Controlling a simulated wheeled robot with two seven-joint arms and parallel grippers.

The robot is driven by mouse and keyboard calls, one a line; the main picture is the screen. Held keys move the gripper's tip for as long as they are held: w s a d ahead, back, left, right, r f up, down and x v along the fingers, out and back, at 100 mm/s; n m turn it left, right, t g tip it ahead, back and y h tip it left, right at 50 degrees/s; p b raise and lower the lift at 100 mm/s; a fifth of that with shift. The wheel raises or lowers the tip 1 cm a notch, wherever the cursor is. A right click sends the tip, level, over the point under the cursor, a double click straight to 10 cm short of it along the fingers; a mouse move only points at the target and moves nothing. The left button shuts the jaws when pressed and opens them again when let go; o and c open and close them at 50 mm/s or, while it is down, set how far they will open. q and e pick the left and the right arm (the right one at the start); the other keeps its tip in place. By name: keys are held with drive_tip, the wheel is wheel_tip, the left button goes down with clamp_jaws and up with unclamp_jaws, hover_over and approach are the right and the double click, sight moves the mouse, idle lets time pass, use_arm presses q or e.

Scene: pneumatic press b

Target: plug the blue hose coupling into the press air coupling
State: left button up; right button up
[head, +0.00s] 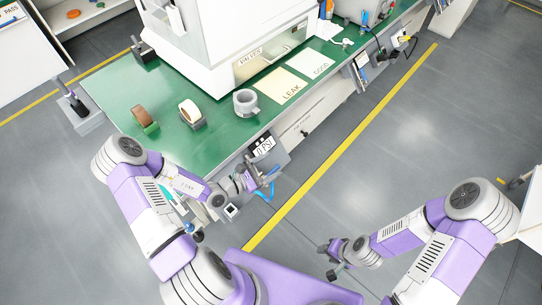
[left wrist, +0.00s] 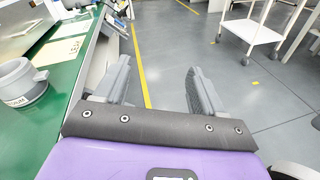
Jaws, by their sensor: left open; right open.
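A bright blue hose (head: 265,195) shows as a small loop just below my left gripper, beside the front edge of the green bench. Its coupling end is too small or hidden to make out. My left gripper (head: 268,178) is open beside that edge; in the left wrist view its two fingers (left wrist: 157,68) stand wide apart with only floor between them. I cannot tell whether it touches the hose. My right gripper (head: 327,261) is open and empty over the floor, away from the bench. I cannot pick out the press air coupling in either view.
The green bench (head: 180,163) holds tape rolls (head: 191,113), a grey mug-like container (head: 245,102), LEAK (head: 281,86) and GOOD (head: 313,65) sheets, and a large white machine (head: 200,40). A labelled panel (head: 263,147) juts from its front edge. A white trolley (left wrist: 255,30) stands beyond open floor.

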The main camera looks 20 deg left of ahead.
use_arm(q)
wheel_tip(320, 180, up, 7)
drive_tip(key=n+t, duration=0.2)
drive_tip(key=n, duration=0.2)
drive_tip(key=shift+d+y, duration=0.4)
drive_tip(key=shift+d, duration=0.05)
drive_tip(key=shift+f, duration=0.15)
drive_tip(key=s+d+f+m+g+h, duration=0.2)
drive_tip(key=s+d+m+g+h, duration=0.15)
drive_tip(key=s+d+g, duration=0.2)
drive_tip(key=s+d+f+m+g+h, duration=0.2)
drive_tip(key=s+d+f+m+g, duration=0.1)
drive_tip(key=s+d+m+g, duration=0.3)
drive_tip(key=s+d+f+m+g+y, duration=0.2)
drive_tip(key=s+f+m+g+y, duration=0.1)
drive_tip(key=s+f+m+g, duration=0.5)
drive_tip(key=w+a+f+m+t+y, duration=0.2)
drive_tip(key=a+f+m+t+y, duration=0.2)
drive_tip(key=f+m+y, duration=0.3)
drive_tip(key=a+m, duration=0.1)
drive_tip(key=m, duration=0.2)
drive_tip(key=shift+a, duration=0.4)
